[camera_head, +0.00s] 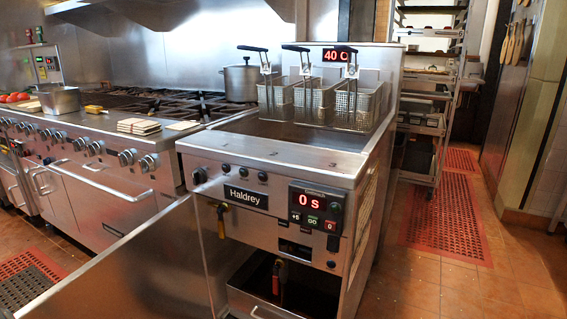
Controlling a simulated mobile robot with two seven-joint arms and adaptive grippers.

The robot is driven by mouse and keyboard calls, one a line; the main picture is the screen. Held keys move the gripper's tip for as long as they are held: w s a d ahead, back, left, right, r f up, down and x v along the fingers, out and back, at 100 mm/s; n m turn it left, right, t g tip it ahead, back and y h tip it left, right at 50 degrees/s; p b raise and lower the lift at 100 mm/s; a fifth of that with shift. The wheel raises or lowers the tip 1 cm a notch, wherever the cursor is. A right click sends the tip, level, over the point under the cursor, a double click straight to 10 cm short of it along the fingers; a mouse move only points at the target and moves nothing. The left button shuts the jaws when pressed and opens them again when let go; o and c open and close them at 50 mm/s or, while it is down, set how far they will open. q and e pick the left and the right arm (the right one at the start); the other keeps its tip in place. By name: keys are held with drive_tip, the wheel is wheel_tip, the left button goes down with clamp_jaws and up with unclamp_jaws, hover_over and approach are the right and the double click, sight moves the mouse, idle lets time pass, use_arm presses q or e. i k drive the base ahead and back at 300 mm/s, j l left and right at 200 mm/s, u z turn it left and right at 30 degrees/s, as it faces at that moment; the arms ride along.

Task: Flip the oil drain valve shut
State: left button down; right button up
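The fryer (270,155) labelled Haldrey stands in the middle, with its lower cabinet open. A red handle (277,280) hangs roughly upright in the dark cabinet opening, below the control panel. A yellow handle (221,212) is on the fryer's front at the left, pointing downward. I cannot tell for certain from labels which of the two is the oil drain valve; the valve body and pipe behind the red handle are too dark to make out. Neither of my grippers is in view.
A large metal cabinet door (130,265) stands open to the left of the opening. Several fry baskets (315,103) hang over the vat. A stove (100,150) stands at left, a rack (430,100) at back right. The tiled floor (410,285) at right is clear.

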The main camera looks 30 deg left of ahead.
sight(275, 278)
drive_tip(key=i+l+u, duration=0.1)
drive_tip(key=u, duration=0.35)
drive_tip(key=i+l+u, duration=0.15)
drive_tip(key=u, duration=0.3)
drive_tip(key=i+l+u, duration=0.15)
drive_tip(key=u, duration=0.3)
drive_tip(key=i+l+u, duration=0.1)
drive_tip(key=l, duration=0.25)
drive_tip(key=i+l+u, duration=0.1)
drive_tip(key=l, duration=0.25)
drive_tip(key=i+l+u, duration=0.1)
drive_tip(key=l, duration=0.3)
drive_tip(key=i+l+u, duration=0.1)
drive_tip(key=l, duration=0.3)
drive_tip(key=i, duration=0.1)
